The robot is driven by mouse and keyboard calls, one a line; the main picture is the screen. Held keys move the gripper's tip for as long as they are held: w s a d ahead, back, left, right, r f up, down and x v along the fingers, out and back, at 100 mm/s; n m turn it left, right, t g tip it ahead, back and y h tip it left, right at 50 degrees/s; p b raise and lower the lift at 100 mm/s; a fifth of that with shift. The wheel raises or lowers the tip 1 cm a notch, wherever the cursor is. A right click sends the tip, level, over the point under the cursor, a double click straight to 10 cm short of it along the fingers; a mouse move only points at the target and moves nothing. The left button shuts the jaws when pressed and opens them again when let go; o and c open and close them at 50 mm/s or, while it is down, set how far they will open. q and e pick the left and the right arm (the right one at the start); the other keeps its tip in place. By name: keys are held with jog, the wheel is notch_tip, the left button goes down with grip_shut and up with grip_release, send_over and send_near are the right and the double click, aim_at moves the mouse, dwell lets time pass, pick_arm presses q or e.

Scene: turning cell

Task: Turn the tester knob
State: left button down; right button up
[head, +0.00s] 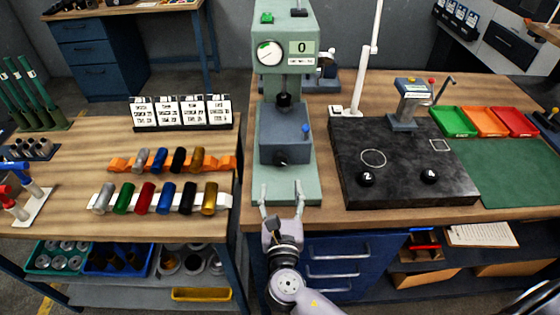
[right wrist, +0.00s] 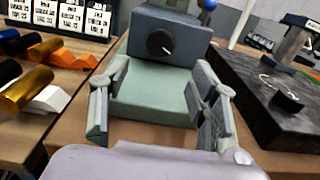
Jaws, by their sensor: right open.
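The tester (head: 287,100) is a pale green press-like machine with a round dial and a display reading 0. On the front of its dark blue-grey block (head: 270,135) is a small black tester knob (head: 281,160) with a light mark. The knob (right wrist: 160,42) and the green base also show in the right wrist view. My right gripper (head: 281,188) is open and empty, its fingers spread at the front of the tester base. The knob lies beyond the fingertips, roughly between them, with a gap and no contact. My left gripper is not in view.
A blue-tipped lever (head: 305,130) sticks up at the block's right. Coloured cylinders on racks (head: 160,200) lie on the separate left bench. The bench strip before the tester is narrow.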

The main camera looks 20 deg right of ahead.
aim_at(280, 163)
jog(key=p+x, duration=0.1)
jog(key=x, duration=0.8)
jog(key=shift+w+f, duration=0.1)
jog(key=shift+w, duration=0.15)
jog(key=shift+c, duration=0.2)
